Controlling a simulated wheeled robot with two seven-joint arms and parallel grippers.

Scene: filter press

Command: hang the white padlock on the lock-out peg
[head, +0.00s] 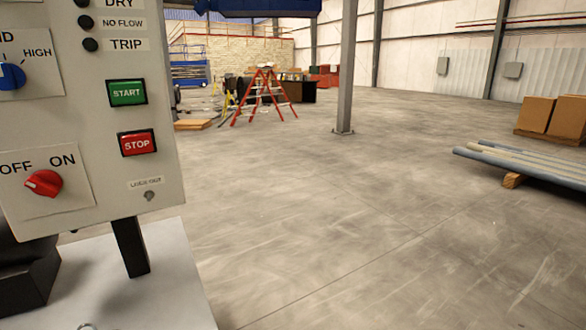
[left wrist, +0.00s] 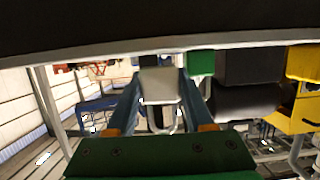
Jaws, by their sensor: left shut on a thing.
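The white padlock (left wrist: 160,84) is between the fingers of my left gripper (left wrist: 161,92) in the left wrist view. The gripper is shut on it, and its metal shackle loop shows below the body. In the head view the lock-out peg (head: 149,196) is a small grey round stub under the "LOCK OUT" label, low on the right of the grey control panel (head: 100,185). The peg looks bare. My left gripper is not visible in the head view. A small metal loop (head: 86,326) shows at the bottom edge; I cannot tell whether it is the padlock's shackle. My right gripper is in neither view.
The panel carries a red OFF/ON knob (head: 44,183), a green START button (head: 127,92) and a red STOP button (head: 138,142). A black post (head: 130,248) stands beneath it on a white surface (head: 175,285). Open floor lies to the right; pipes (head: 520,165) are farther off.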

